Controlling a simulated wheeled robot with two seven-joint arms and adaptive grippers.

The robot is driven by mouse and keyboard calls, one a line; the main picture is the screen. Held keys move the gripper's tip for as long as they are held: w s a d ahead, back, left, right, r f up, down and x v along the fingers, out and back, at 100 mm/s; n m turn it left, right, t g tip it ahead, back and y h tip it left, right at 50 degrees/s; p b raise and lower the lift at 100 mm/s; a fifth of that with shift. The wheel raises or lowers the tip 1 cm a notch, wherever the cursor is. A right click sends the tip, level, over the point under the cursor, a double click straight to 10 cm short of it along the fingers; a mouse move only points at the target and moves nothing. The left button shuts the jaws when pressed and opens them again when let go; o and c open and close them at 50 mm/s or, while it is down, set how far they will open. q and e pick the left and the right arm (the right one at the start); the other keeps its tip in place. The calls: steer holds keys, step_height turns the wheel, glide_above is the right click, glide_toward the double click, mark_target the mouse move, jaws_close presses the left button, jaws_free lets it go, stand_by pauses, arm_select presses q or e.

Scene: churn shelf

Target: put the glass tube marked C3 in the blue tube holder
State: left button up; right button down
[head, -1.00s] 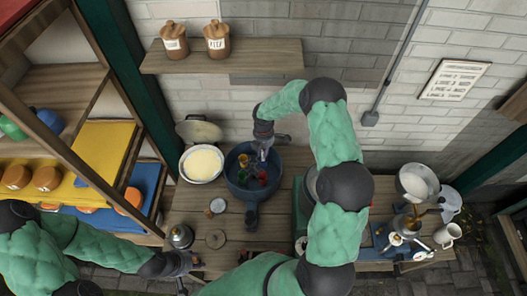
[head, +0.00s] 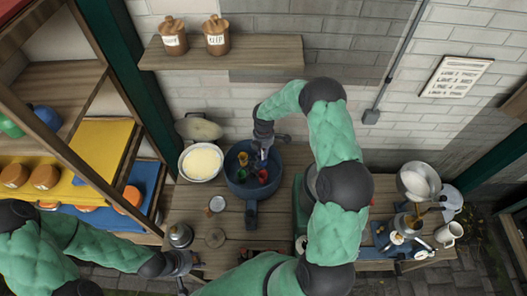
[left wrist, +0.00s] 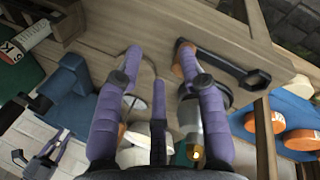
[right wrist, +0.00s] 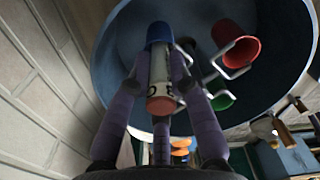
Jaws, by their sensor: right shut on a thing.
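My right gripper (right wrist: 160,85) is shut on a glass tube (right wrist: 161,75) with a white label and an orange end (right wrist: 161,105). Part of a dark marking shows on the label, but I cannot read it in full. The tube's far end is at the blue holder (right wrist: 159,33); I cannot tell how deep it sits. In the head view the right gripper (head: 262,152) is over the dark blue round pan (head: 236,184) that carries the holders. My left gripper (head: 186,264) is open and empty by the table's front left; its fingers (left wrist: 158,60) are apart in the left wrist view.
A white bowl (head: 201,163) is left of the pan. A brick wall (head: 330,50) rises behind.

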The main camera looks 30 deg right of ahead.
arm_select(q)
steer(key=shift+f+b, duration=0.45)
arm_select(e)
steer(key=shift+f, duration=0.6)
steer(key=c, duration=0.7)
jaws_free()
steer(key=shift+c, duration=0.2)
arm_select(q)
steer(key=shift+r, duration=0.1)
arm_select(e)
steer(key=shift+r, duration=0.2)
steer(key=shift+r+p, duration=2.6)
steer(key=shift+r, duration=1.9)
arm_select(q)
step_height(320, 180, up, 5)
steer(key=shift+a, duration=0.1)
arm_select(e)
steer(key=shift+f, duration=0.1)
